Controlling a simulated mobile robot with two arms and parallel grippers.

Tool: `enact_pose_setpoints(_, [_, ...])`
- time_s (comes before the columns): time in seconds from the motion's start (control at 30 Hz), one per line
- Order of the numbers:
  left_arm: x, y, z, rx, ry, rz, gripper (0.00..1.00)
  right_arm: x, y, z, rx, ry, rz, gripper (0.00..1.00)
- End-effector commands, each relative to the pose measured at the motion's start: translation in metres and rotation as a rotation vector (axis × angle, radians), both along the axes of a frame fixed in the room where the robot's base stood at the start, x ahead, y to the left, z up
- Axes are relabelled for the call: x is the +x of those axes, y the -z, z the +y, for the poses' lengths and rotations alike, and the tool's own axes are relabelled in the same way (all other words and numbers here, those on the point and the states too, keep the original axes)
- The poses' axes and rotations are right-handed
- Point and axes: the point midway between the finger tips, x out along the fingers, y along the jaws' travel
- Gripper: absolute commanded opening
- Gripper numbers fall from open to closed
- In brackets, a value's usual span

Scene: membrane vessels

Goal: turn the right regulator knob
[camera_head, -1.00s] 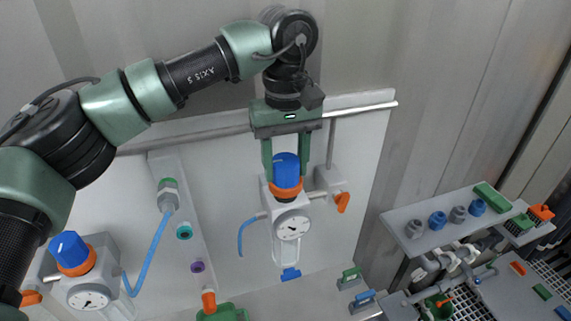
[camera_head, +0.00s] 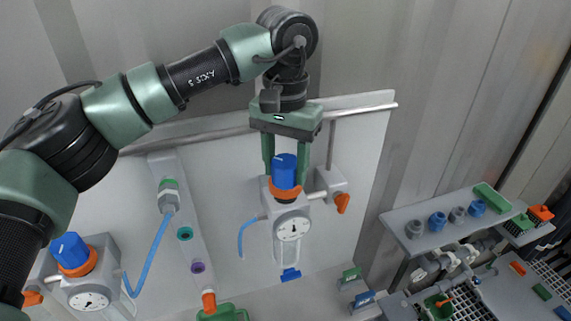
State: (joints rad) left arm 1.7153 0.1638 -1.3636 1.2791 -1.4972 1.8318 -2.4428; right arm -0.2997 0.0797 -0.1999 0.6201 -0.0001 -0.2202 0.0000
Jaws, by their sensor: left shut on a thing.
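The right regulator has a blue knob (camera_head: 285,170) above an orange ring (camera_head: 286,191), on a grey body with a round white gauge (camera_head: 293,227). It is mounted on the white panel in the middle of the view. My left gripper (camera_head: 285,180) comes down from above and is shut on the blue knob, with one finger on each side of it. The left regulator's blue knob (camera_head: 68,249) is at the lower left, with no gripper near it. My right gripper is not in view.
An orange valve handle (camera_head: 343,203) sits just right of the right regulator. A metal rail (camera_head: 360,108) runs behind my gripper. Blue hose (camera_head: 153,250) hangs between the regulators. A grey shelf (camera_head: 398,223) with several blue and grey caps is at the right.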

Motion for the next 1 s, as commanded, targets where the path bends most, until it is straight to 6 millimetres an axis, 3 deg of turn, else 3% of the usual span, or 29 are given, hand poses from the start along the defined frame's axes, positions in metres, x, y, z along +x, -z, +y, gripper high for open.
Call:
enact_pose_setpoints(0.57, [0.0003,-0.0002,0.0002,0.000,0.030,-0.001,0.06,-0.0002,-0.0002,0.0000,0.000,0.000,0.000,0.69])
enact_pose_setpoints(0.6, [0.0003,-0.0001,0.0002,0.000,0.030,-0.001,0.55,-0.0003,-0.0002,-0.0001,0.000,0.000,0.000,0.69])
enact_pose_setpoints(0.67, [0.0003,-0.0002,0.0002,0.000,0.030,-0.001,0.69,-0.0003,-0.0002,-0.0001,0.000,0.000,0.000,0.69])
enact_pose_setpoints(1.0, [0.0004,-0.0019,0.0001,0.000,0.030,-0.001,0.69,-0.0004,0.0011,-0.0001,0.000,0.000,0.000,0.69])
